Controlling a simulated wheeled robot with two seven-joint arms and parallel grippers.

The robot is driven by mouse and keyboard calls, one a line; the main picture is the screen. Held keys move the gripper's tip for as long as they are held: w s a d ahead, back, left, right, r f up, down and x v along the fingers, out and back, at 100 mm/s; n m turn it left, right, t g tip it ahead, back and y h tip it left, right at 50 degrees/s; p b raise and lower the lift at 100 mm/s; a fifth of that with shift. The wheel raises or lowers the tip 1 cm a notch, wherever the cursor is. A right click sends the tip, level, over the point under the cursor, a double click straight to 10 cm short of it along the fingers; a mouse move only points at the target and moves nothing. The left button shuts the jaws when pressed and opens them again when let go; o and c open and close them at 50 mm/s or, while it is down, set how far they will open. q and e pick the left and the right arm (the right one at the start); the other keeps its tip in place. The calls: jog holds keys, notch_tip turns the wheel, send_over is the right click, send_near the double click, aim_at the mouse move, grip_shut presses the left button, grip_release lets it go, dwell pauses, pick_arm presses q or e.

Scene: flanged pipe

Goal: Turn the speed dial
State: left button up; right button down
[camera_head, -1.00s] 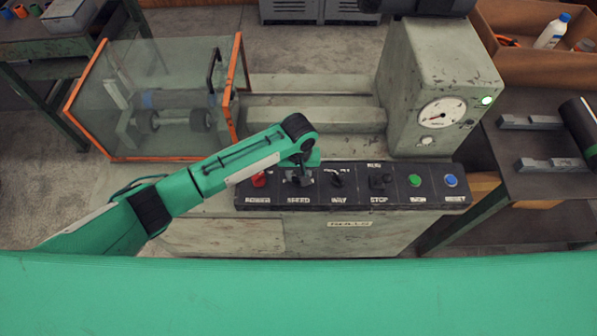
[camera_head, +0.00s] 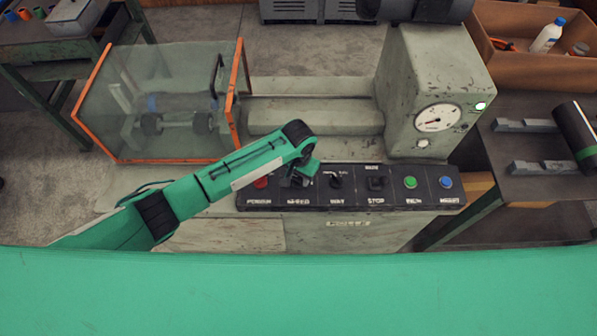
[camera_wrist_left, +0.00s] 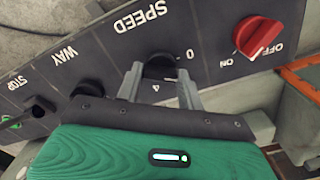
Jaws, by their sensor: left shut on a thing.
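The speed dial (camera_wrist_left: 160,66) is a black knob on the dark control panel (camera_head: 320,202), below the word SPEED in the wrist view, where the lettering is upside down. My left gripper (camera_wrist_left: 160,82) has its two grey fingers on either side of the dial and is shut on it. In the head view my left gripper (camera_head: 298,180) is over the SPEED position and its wrist covers most of the dial. My right gripper is not in view.
A red switch (camera_wrist_left: 257,36) is beside the speed dial. The WAY switch (camera_head: 336,181), STOP switch (camera_head: 376,182), green button (camera_head: 410,183) and blue button (camera_head: 445,182) sit to the right. A clear guard with orange edges (camera_head: 239,90) stands at the back left.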

pick_arm(q)
jog(key=m+p, duration=0.1)
jog(key=m, duration=0.3)
jog(key=shift+m, duration=0.8)
jog(key=o, duration=1)
jog(key=shift+r, duration=0.15)
